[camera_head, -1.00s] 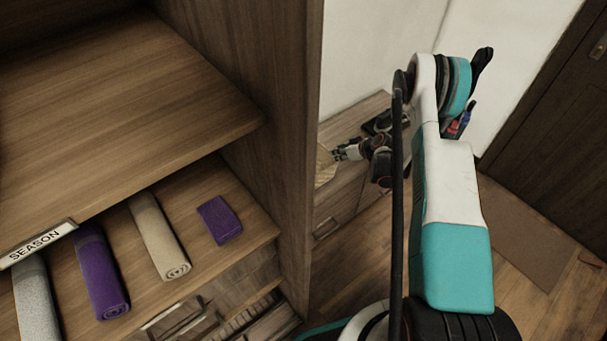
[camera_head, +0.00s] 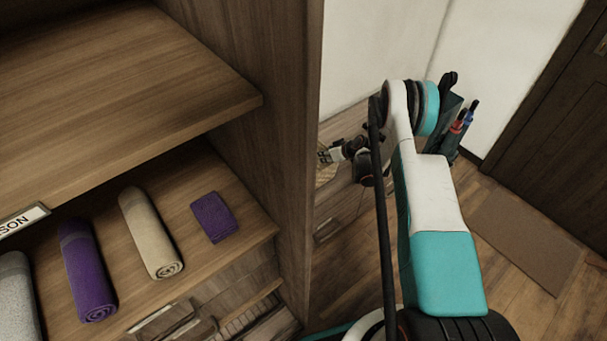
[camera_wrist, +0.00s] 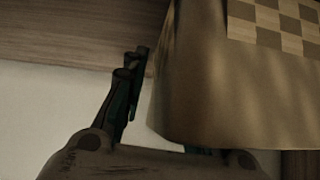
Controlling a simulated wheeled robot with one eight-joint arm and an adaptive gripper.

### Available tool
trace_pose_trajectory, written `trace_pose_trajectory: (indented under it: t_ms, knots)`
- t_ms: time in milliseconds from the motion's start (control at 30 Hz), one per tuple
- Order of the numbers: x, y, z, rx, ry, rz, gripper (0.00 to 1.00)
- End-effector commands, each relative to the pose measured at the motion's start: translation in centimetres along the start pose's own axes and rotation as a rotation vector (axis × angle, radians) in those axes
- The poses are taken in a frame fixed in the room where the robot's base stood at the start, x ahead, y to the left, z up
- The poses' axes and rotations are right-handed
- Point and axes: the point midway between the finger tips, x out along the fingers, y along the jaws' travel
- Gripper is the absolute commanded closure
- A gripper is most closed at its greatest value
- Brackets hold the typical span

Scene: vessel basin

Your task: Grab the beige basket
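The beige basket (camera_wrist: 205,95) fills the right of the wrist view as a tan, smooth-sided shape with a rounded corner. A checkered brown and cream area (camera_wrist: 275,22) shows at its upper right. My gripper (camera_head: 331,155) is open beside the basket. In the wrist view, one dark finger stands left of the basket wall with a gap between them. The other finger is mostly hidden behind the basket. In the head view, only a small beige patch of the basket (camera_head: 325,175) shows below my gripper, past the cabinet's side panel.
A tall wooden cabinet panel (camera_head: 285,130) stands left of my arm. Its shelf holds rolled towels (camera_head: 150,235) and a folded purple cloth (camera_head: 214,217). A low wooden drawer unit (camera_head: 340,200) is beyond the panel. A brown mat (camera_head: 525,240) lies on the floor near a dark door (camera_head: 550,125).

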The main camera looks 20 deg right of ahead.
Motion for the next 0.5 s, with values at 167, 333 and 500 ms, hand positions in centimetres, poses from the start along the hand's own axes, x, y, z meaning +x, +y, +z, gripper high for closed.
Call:
trace_pose_trajectory:
  t_ms: [167,333,500]
  knots:
    - [-0.12,-0.01,-0.08,0.000,0.000,0.000,0.84]
    - [-0.13,-0.01,-0.07,0.000,0.000,0.000,1.00]
    - [-0.14,-0.01,-0.08,0.001,0.000,0.000,1.00]
